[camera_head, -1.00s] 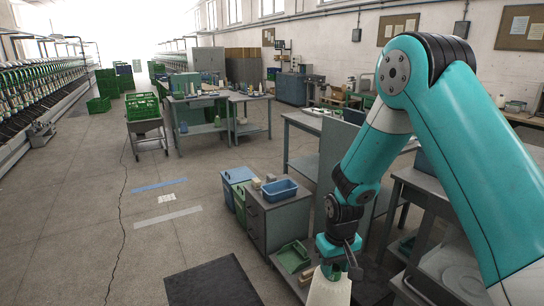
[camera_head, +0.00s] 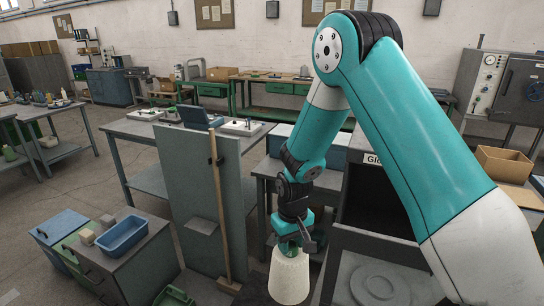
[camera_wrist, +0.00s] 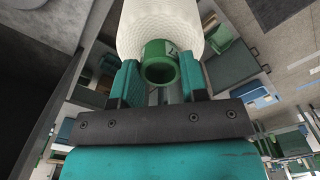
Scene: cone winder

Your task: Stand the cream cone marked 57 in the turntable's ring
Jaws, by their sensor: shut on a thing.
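My gripper (camera_head: 291,246) points down and is shut on the green tube end of a cream cone (camera_head: 289,278), held in the air at lower middle. In the wrist view the cone (camera_wrist: 160,25) lies beyond the fingers (camera_wrist: 160,72), its green tube between them. A small label shows on the tube, but I cannot read its number. A grey disc with a raised ring (camera_head: 380,284), apparently the turntable, sits on a grey surface to the right of the cone. The ring looks empty, and my arm and the frame's lower edge hide parts of this surface.
A tall grey panel (camera_head: 185,190) with a wooden pole stands left of the gripper. A blue tray (camera_head: 122,236) sits on a grey cabinet at left. A dark cabinet opening (camera_head: 385,205) stands behind the ring, and a cardboard box (camera_head: 503,163) is at right.

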